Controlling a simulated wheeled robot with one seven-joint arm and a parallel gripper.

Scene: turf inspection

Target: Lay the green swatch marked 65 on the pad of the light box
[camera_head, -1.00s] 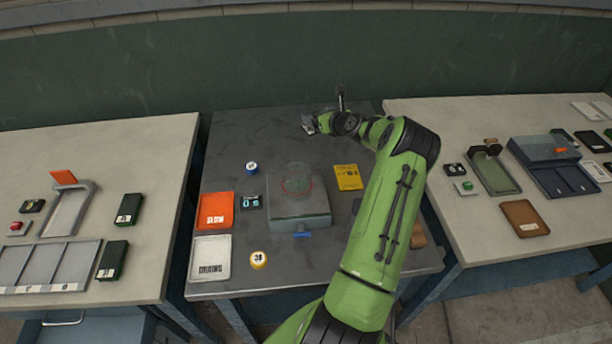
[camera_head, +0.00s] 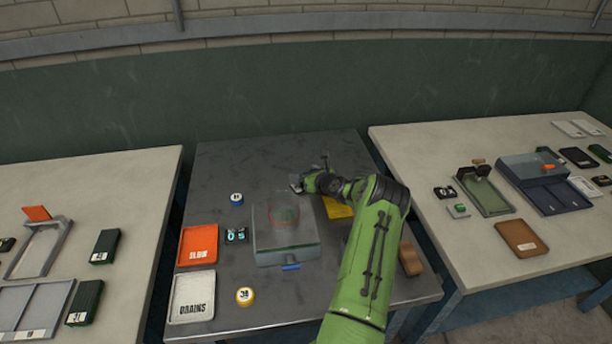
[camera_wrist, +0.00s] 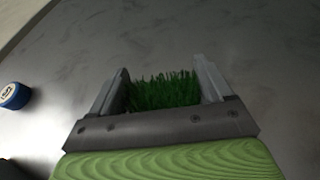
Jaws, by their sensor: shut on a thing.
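My gripper (camera_head: 297,184) is over the grey middle table, just behind the light box and to the left of the yellow card. In the wrist view, my gripper (camera_wrist: 162,72) is shut on a green turf swatch (camera_wrist: 163,92), with the grass showing between the fingers. Its number mark is hidden. The light box (camera_head: 285,250) is a grey box with a clear upper part, a red ring showing within and a blue tab (camera_head: 291,267) at its front. The swatch is apart from the box. The pad is hard to make out at this size.
Left of the box are an orange tray (camera_head: 198,244), a white tray (camera_head: 192,297), a small display (camera_head: 236,236), a blue-sided disc (camera_head: 236,198) and a yellow disc (camera_head: 245,295). A yellow card (camera_head: 338,208) is partly behind my arm. The table's back left is clear.

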